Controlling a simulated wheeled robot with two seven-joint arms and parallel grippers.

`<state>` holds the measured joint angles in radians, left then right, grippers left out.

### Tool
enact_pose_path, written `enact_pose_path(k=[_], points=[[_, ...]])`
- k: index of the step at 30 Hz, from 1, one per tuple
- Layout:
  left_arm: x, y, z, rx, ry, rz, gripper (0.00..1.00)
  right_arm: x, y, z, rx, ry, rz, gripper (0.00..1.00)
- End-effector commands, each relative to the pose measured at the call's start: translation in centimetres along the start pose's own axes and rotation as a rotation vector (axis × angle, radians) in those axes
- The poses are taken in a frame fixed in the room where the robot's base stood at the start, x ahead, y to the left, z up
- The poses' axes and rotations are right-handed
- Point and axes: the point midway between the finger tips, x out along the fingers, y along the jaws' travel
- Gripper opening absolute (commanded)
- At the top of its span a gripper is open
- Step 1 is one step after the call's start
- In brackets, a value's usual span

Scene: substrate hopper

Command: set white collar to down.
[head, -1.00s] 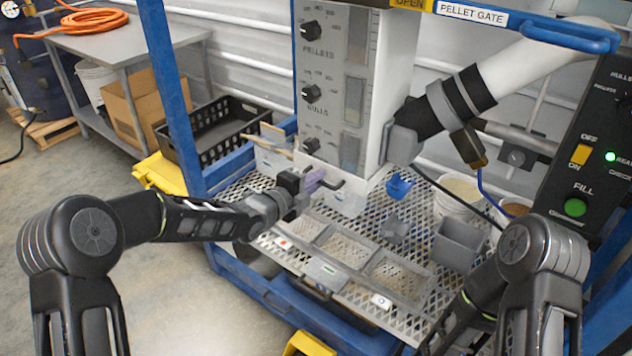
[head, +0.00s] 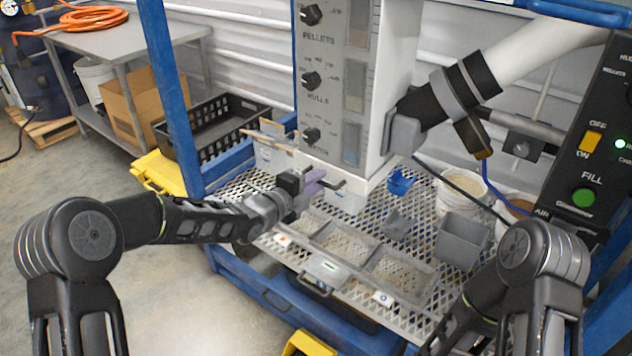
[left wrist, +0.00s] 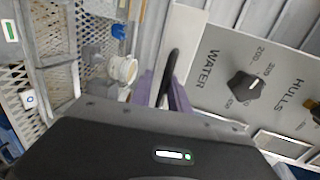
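A pale white block-like part, which looks like the white collar (head: 345,200), sits under the bottom of the hopper (head: 345,150) in the head view. A short black handle (head: 328,184) sticks out near it. My left gripper (head: 316,182), with purple fingers, is at this handle. In the left wrist view the two purple fingers (left wrist: 164,92) stand apart, with the black handle (left wrist: 170,68) showing between them. I cannot tell whether they touch it. My right forearm shows at the lower right, but its gripper is out of view.
Below the hopper is a mesh deck (head: 305,210) with shallow grey trays (head: 345,244). A blue scoop (head: 400,182), a grey bin (head: 461,240) and a white bucket (head: 462,192) stand to the right. A control panel (head: 590,150) stands at the far right.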

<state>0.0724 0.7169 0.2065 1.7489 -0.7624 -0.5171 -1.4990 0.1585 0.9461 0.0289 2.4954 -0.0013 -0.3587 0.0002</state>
Motion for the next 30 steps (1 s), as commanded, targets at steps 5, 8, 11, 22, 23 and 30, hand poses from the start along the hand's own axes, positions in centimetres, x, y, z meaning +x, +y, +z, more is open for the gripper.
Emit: enact_pose_path(k=[5, 8, 11, 22, 23, 30], points=[[-0.6, 0.0, 0.1, 0.001, -0.001, -0.001, 0.20, 0.1, 0.1, 0.0, 0.000, 0.000, 0.000, 0.36], [-1.7, 0.0, 0.1, 0.002, -0.002, -0.001, 0.20, 0.4, 0.1, 0.0, 0.000, 0.000, 0.000, 0.36], [-3.3, 0.0, 0.1, 0.003, -0.002, 0.000, 0.20, 0.6, 0.3, 0.0, 0.000, 0.000, 0.000, 0.36], [-7.8, 0.1, 0.0, 0.000, -0.001, 0.001, 0.20, 1.1, 0.5, 0.0, -0.001, 0.000, 0.000, 0.36], [-7.8, 0.1, 0.0, 0.000, -0.001, 0.001, 0.20, 1.1, 0.5, 0.0, -0.001, 0.000, 0.000, 0.36], [-7.8, 0.0, 0.0, 0.000, 0.000, 0.000, 0.20, 1.1, 0.4, 0.0, -0.001, 0.000, 0.000, 0.36]])
